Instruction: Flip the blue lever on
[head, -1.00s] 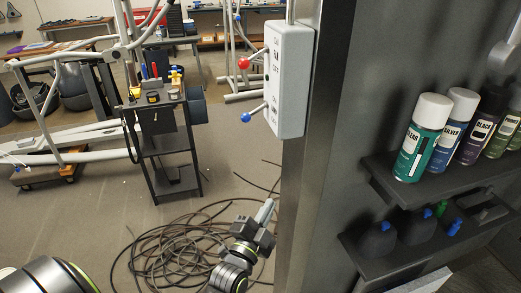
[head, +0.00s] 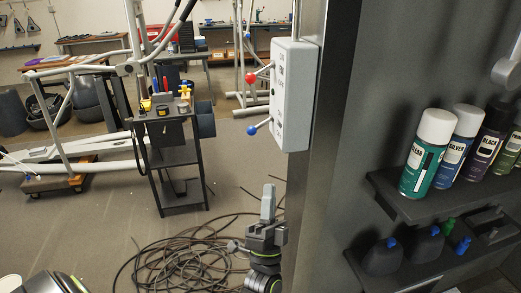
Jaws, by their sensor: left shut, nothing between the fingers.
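The blue lever (head: 252,130) has a round blue knob on a thin metal rod. It sticks out to the left and slightly down from the lower part of a light grey switch box (head: 294,95). The box is mounted at the edge of a dark metal cabinet. A red-knobbed lever (head: 251,78) sticks out above it. My left gripper (head: 268,188) is shut and empty, pointing up. In the picture it is below the blue knob and apart from it. My right gripper is not in view.
The cabinet's upper shelf (head: 388,195) holds several spray cans; dark bottles with blue caps stand below. Black cable (head: 165,265) lies coiled on the floor. A black tool cart (head: 180,155) stands to the left. The space left of the switch box looks clear.

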